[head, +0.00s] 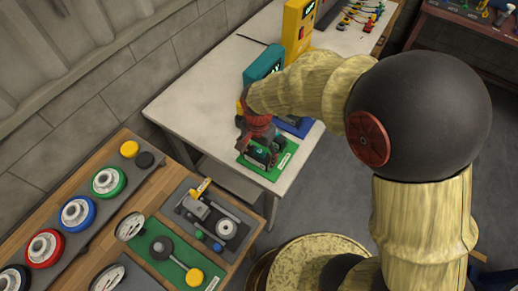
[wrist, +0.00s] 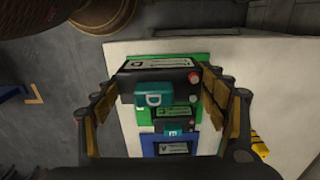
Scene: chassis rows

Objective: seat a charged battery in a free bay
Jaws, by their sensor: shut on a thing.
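My gripper (wrist: 160,78) is shut on a dark battery (wrist: 158,72) with a white label on top and a red spot at its right end. The battery also shows in the head view (head: 262,156), over a green tray (head: 249,161) at the near end of the white table. I cannot tell whether it touches the tray. In the wrist view, a teal block (wrist: 153,99) marked with a letter shows just below the battery, and another dark labelled unit (wrist: 176,112) lies beyond. My gripper hides part of the tray in the head view. No free bay or charge reading is clear.
On the white table (head: 200,80) stand a teal unit (head: 262,62) and a yellow unit (head: 297,30) with a display. A blue tray (wrist: 150,149) lies beside the green one. A wooden bench (head: 140,185) with wheels and parts is at the left.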

